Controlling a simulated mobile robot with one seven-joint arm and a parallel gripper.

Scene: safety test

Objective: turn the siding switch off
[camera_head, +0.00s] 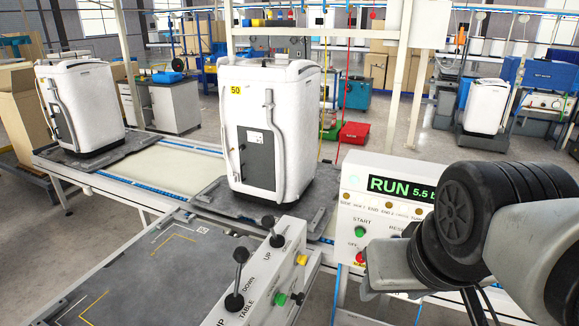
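No label reading "siding" can be made out, so I cannot tell which control is the siding switch. A white control box (345,225) at centre right has a green display reading "RUN 5.5", a green START button (357,231) and other buttons. My arm covers its right part. A slanted grey panel (262,285) at bottom centre has two black levers marked UP and DOWN, a green button (280,299) and a small black knob (297,298). My arm reaches in from the right in front of the control box.
A white machine marked 50 (270,135) stands on a dark pallet on the conveyor. Another white machine (80,105) stands at left. A dark table (150,275) lies at bottom left. A red box (354,133) is on the floor behind. A pale post rises behind the control box.

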